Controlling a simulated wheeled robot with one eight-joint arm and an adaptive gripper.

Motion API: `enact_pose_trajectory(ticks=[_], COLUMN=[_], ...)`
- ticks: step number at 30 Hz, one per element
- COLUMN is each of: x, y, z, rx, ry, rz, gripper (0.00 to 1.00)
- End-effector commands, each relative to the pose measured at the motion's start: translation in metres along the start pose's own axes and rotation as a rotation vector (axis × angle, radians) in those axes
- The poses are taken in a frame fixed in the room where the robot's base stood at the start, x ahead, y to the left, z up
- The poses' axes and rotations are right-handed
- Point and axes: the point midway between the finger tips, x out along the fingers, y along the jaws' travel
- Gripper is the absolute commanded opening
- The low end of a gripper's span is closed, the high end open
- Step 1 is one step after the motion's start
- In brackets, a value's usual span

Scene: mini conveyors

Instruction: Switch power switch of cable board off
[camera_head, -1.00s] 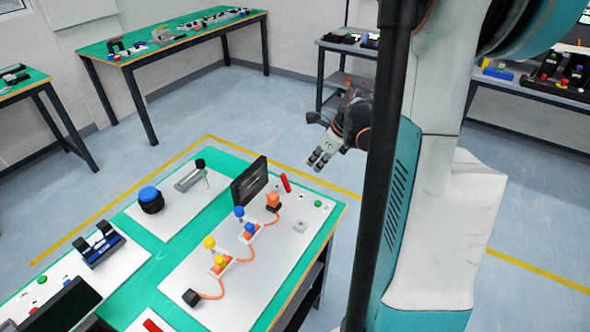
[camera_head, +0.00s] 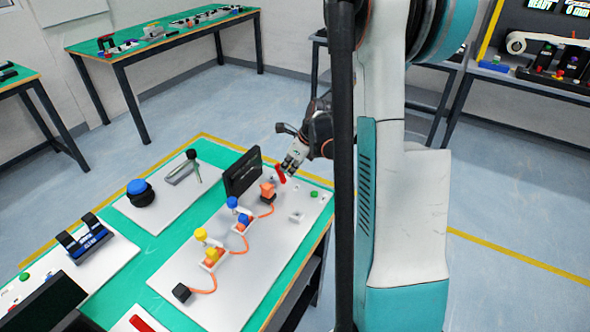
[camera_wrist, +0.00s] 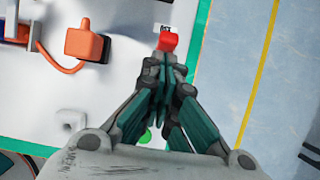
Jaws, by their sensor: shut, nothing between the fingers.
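The cable board (camera_head: 228,292) is a white panel on the green table, with orange cables, yellow and blue plugs and an orange plug (camera_head: 267,191) near its far end. The red power switch lever (camera_head: 280,174) stands at that far end, beside a black screen. In the wrist view the red lever tip (camera_wrist: 168,42) shows just beyond my fingertips. My gripper (camera_head: 291,166) is shut and empty, right at the lever. It also shows in the wrist view (camera_wrist: 167,66), its fingers together. I cannot tell whether the fingertips touch the lever.
The black screen (camera_head: 243,172) stands upright left of the lever. A green button (camera_head: 314,194) and a small grey block (camera_head: 296,216) are on the board to the right. The orange plug (camera_wrist: 85,43) is left of my fingers. Floor beyond the table edge is clear.

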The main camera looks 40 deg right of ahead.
Motion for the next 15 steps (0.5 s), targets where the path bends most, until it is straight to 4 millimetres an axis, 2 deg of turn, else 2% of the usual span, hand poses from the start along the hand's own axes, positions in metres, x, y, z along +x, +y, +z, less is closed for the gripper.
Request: enact_pose_trajectory(ticks=[10,15], x=[0.001,0.007], y=[0.000,0.000], z=[0.002,0.014], rx=[-0.001,-0.004], ry=[0.006,0.092], rz=[0.000,0.002], gripper=[0.00,0.00])
